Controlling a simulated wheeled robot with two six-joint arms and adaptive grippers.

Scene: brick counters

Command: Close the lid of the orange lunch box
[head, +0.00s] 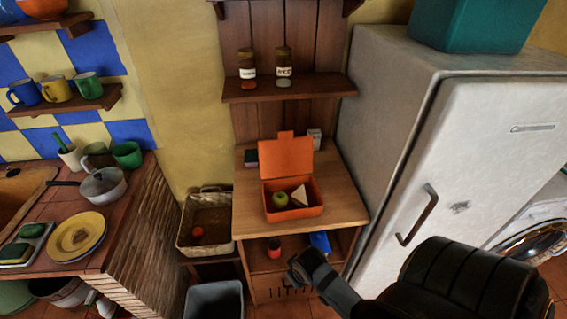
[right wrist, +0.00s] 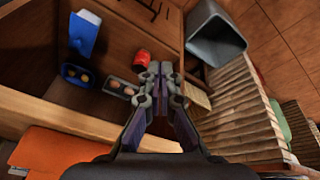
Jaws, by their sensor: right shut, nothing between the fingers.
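The orange lunch box (head: 296,213) stands on the wooden cabinet top, its lid (head: 287,158) open and standing upright at the back. A green apple (head: 280,200) and a pale wedge, perhaps a sandwich, (head: 299,195) lie inside. Part of an orange surface, likely the lunch box, (right wrist: 55,152) shows at the lower left of the right wrist view. My right gripper (head: 295,264) is in front of the cabinet, below and apart from the box. In the right wrist view its fingers (right wrist: 160,72) are shut and empty. My left gripper is not in view.
The cabinet top (head: 347,214) has some bare room right of the box. Below is an open shelf with a red can (head: 274,247) and a blue item (head: 320,241). A fridge (head: 457,180) stands right, a wicker basket (head: 207,238) left, a grey bin (head: 213,300) below.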

